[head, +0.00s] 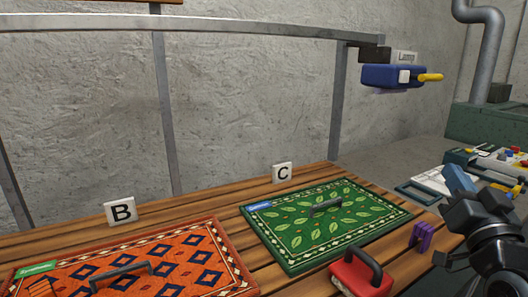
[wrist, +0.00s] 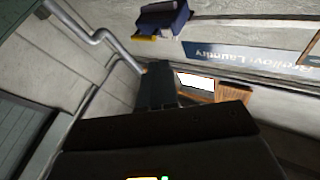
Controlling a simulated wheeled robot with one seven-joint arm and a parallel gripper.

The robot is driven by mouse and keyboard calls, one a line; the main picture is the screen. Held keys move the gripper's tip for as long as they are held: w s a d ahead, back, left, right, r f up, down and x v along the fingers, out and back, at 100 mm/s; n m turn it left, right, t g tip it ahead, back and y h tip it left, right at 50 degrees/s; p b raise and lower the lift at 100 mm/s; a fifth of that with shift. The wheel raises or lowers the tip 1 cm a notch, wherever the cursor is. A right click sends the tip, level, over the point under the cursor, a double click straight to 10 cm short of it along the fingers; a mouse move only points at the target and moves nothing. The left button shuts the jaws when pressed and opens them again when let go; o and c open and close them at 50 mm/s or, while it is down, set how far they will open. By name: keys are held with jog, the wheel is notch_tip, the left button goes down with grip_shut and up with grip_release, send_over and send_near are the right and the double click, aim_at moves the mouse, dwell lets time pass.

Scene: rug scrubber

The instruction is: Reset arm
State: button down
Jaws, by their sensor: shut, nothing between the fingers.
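My arm is at the right edge of the head view, folded beside the table, with dark links in sight. My gripper (wrist: 158,88) shows in the wrist view as a dark shape at the centre. It is shut with nothing in it, and it points toward the wall, clear of the table things. The fingertips are hard to make out.
A wooden table (head: 190,212) holds an orange rug (head: 190,245) by sign B, a green rug (head: 290,240) by sign C, a red block with a black handle (head: 352,277) and a purple piece (head: 422,238). A blue lamp (head: 385,77) hangs above. Trays with tools stand at right.

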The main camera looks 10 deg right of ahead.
jog(key=s+a+f+n+g+y, duration=0.1)
jog(key=s+a+f, duration=0.5)
jog(key=s+f, duration=0.3)
jog(key=s+a+f+n+g+y, duration=0.1)
jog(key=s+a+f+g+y, duration=0.1)
jog(key=s+a+f, duration=0.55)
jog(key=s+a+f+n+g+y, duration=0.1)
jog(key=s+a+n, duration=0.1)
jog(key=s, duration=0.9)
jog(key=s+a+f+n+g+y, duration=0.1)
jog(key=s+a+f+y, duration=0.1)
jog(key=s, duration=0.9)
jog(key=shift+s+a+f+n+g, duration=0.15)
jog(key=shift+a+f+n+g, duration=0.2)
jog(key=shift+a, duration=0.35)
